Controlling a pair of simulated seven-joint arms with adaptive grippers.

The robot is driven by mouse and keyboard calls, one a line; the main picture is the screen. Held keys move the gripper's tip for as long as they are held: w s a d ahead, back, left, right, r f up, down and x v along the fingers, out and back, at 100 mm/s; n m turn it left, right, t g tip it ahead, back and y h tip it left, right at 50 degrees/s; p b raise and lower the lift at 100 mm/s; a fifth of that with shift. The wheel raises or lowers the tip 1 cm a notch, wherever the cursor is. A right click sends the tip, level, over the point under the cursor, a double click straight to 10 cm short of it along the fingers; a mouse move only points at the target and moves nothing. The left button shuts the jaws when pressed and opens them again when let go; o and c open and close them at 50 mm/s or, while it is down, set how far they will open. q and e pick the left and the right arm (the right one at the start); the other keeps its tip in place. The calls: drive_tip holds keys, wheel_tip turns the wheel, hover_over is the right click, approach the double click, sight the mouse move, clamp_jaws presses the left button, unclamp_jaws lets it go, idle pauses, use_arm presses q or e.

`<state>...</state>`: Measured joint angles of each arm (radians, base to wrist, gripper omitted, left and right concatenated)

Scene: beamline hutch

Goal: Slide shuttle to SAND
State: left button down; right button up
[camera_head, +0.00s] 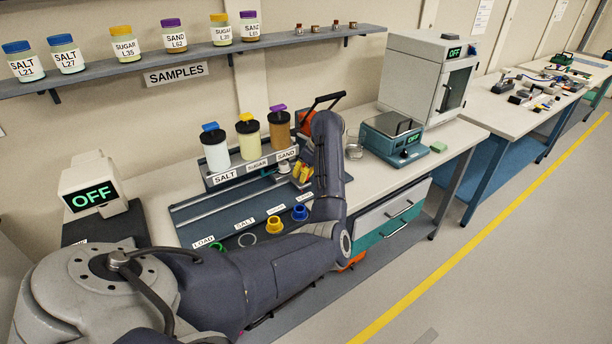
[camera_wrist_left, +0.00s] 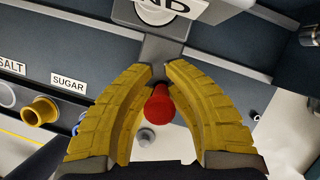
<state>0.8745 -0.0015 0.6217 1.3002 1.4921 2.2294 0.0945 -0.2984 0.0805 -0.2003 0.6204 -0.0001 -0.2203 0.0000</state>
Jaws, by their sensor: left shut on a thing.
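My left gripper (camera_head: 303,173) reaches down over the front of the rail bench, near the SAND end of the dispenser row. In the left wrist view its yellow fingers (camera_wrist_left: 165,78) are shut around a red knob (camera_wrist_left: 158,106). A grey bracket (camera_wrist_left: 166,48) runs from the knob towards a pale round part under a sign ending in "ND". In the head view the shuttle is largely hidden by my gripper and arm. The rail (camera_head: 213,206) runs below the SALT, SUGAR and SAND signs (camera_head: 287,154). My right gripper is not in view.
Front labels LOAD, SALT and SUGAR have rings beside them, including a yellow ring (camera_head: 273,225) and a blue ring (camera_head: 299,213). A glass beaker (camera_head: 354,148) and a balance (camera_head: 394,138) stand to the right. An OFF display box (camera_head: 94,197) stands at left.

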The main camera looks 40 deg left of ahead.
use_arm(q)
drive_tip(key=c, duration=1.5)
unclamp_jaws()
drive_tip(key=shift+f, duration=0.1)
drive_tip(key=shift+o, duration=0.7)
drive_tip(key=v, duration=1.2)
drive_tip(key=shift+a, duration=0.1)
